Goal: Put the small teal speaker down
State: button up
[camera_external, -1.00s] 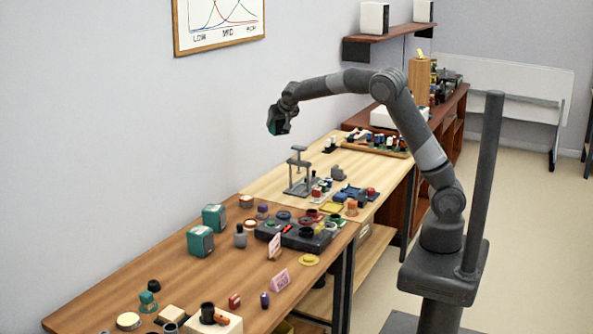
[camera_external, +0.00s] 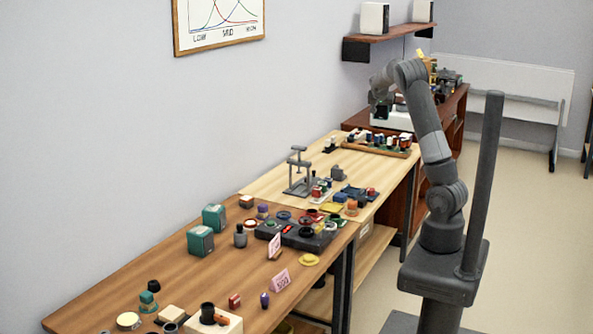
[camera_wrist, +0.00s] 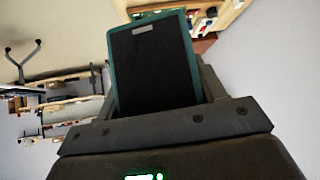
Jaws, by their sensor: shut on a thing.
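My gripper (camera_wrist: 157,85) is shut on the small teal speaker (camera_wrist: 152,62). In the wrist view the speaker fills the space between the fingers, with a black front, a teal rim and a small grey label. In the outside view my gripper (camera_external: 380,107) is raised at the far end of the benches, near the dark red-brown cabinet (camera_external: 455,125). The speaker cannot be made out clearly there. Its height above the surfaces below is hard to judge.
Two larger teal boxes (camera_external: 200,241) stand on the near bench, among many small items. A grey stand (camera_external: 299,172) and a wooden tray of parts (camera_external: 378,146) occupy the pale bench. A wall shelf (camera_external: 388,36) holds white boxes above.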

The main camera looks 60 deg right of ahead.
jog(key=s+d+m+g, duration=0.1)
jog(key=s+d, duration=0.3)
jog(key=s, duration=0.3)
jog(key=s+d+m+g, duration=0.1)
jog(key=s+d+m, duration=0.15)
jog(key=s, duration=0.45)
send_over(385, 175)
jog(key=shift+n, duration=0.45)
jog(key=f, duration=2.5)
jog(key=shift+w+d, duration=0.1)
jog(key=shift+d, duration=0.15)
jog(key=shift+f, duration=2)
jog(key=shift+f, duration=0.1)
jog(key=o, duration=1.4)
